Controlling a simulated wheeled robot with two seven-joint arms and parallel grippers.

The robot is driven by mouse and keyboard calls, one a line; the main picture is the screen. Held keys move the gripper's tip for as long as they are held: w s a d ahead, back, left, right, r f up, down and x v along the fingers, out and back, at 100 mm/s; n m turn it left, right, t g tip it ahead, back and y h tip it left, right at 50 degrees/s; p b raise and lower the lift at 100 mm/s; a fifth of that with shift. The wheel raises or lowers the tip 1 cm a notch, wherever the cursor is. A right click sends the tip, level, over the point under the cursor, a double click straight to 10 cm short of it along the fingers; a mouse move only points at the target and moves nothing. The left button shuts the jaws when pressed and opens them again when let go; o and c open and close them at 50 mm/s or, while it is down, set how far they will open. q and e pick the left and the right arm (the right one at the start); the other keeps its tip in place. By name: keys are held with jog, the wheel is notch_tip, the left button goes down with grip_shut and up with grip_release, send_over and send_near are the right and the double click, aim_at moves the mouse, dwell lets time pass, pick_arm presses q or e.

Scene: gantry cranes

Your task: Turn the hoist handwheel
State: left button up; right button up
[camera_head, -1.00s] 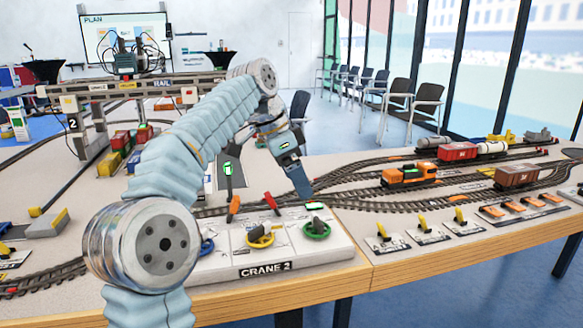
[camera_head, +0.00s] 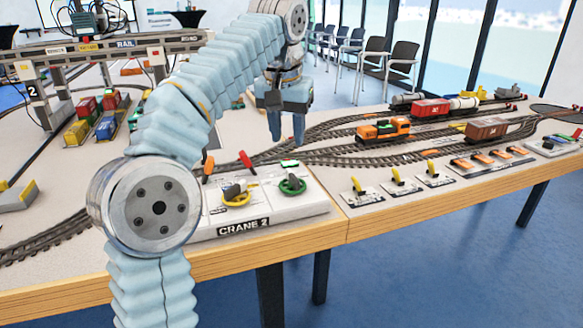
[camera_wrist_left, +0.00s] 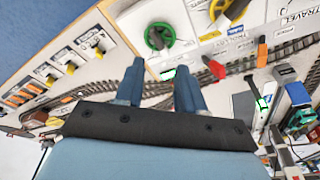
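The crane control panel (camera_head: 310,210), marked CRANE 2, lies at the table's front edge. It carries a green handwheel (camera_head: 292,186) at its right end and a yellow handwheel (camera_head: 237,199) left of it. I cannot read which is labelled hoist. In the left wrist view the green handwheel (camera_wrist_left: 160,37) and part of the yellow handwheel (camera_wrist_left: 228,12) show beyond the fingertips. My left gripper (camera_head: 285,136) points down above and behind the green handwheel, apart from it. Its fingers (camera_wrist_left: 158,78) are spread and empty. My right gripper is out of view.
Red (camera_head: 247,160) and orange (camera_head: 208,167) levers stand behind the handwheels. Yellow track levers (camera_head: 395,178) are to the right. Tracks with an orange locomotive (camera_head: 383,130) lie behind. The gantry crane (camera_head: 110,48) stands at back left. My left arm hides the panel's left part.

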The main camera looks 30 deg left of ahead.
aim_at(294, 176)
pick_arm(q)
jog(key=w+f+n+y+b, duration=0.1)
jog(key=f+n, duration=0.1)
jog(key=f, duration=0.1)
jog(key=w+f+n+y+b, duration=0.1)
jog(key=f+n, duration=0.2)
jog(key=f, duration=0.1)
jog(key=w+f+n+b, duration=0.1)
jog(key=f+n, duration=0.1)
jog(key=f, duration=0.2)
jog(key=shift+w+a+f+n+y, duration=0.15)
jog(key=shift+w+f+n+y, duration=0.05)
jog(key=shift+n+y, duration=0.2)
grip_shut()
